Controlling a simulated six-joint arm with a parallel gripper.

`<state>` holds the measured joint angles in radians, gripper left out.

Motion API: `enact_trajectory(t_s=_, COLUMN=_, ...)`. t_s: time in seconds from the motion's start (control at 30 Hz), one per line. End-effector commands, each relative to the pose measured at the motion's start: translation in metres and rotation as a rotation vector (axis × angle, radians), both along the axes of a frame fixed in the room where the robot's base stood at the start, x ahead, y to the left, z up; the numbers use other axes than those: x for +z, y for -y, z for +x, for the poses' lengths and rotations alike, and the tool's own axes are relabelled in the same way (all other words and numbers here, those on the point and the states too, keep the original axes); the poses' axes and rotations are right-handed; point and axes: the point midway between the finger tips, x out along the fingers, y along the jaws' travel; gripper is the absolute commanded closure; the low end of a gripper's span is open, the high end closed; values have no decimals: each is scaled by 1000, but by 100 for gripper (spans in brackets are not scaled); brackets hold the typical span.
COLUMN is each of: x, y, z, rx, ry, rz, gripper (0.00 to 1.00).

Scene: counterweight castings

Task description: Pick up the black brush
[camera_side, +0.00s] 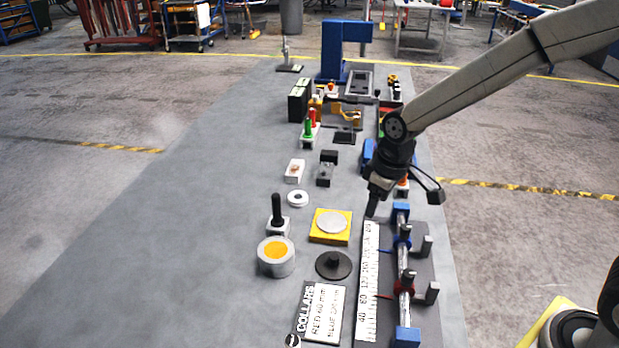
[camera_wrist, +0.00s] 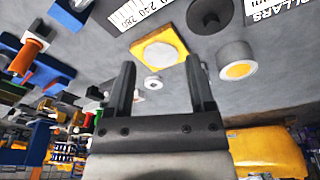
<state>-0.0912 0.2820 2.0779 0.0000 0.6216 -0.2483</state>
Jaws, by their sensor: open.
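A black upright handle (camera_side: 277,207) stands on a small pale block in the side view, left of the yellow plate; it looks like the black brush, but its bristles cannot be made out. In the wrist view it seems mostly hidden behind my right-hand finger. My gripper (camera_side: 371,208) hangs above the right part of the table, near the far end of the white scale, well to the right of the handle. In the wrist view my gripper (camera_wrist: 160,63) shows two spread fingers with nothing between them.
Nearby are a yellow plate with a pale disc (camera_side: 331,224), a grey cylinder with an orange top (camera_side: 276,256), a black knobbed disc (camera_side: 333,265) and a white ring (camera_side: 297,198). A rail with collars (camera_side: 404,262) lies right. The table's left side is clear.

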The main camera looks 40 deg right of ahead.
Motion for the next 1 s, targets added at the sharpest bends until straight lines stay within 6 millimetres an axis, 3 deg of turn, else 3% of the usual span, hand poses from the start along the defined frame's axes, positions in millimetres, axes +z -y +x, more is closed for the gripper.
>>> enact_trajectory(t_s=0.2, x=6, y=-24, z=48, rx=150, ry=-29, rz=-19, gripper=31)
enact_trajectory(t_s=0.5, x=10, y=-60, z=102, rx=355, ry=-71, rz=-42, gripper=31)
enact_trajectory(t_s=0.8, x=10, y=-100, z=144, rx=561, ry=-109, rz=-61, gripper=31)
enact_trajectory(t_s=1.0, x=8, y=-124, z=162, rx=682, ry=-132, rz=-70, gripper=31)
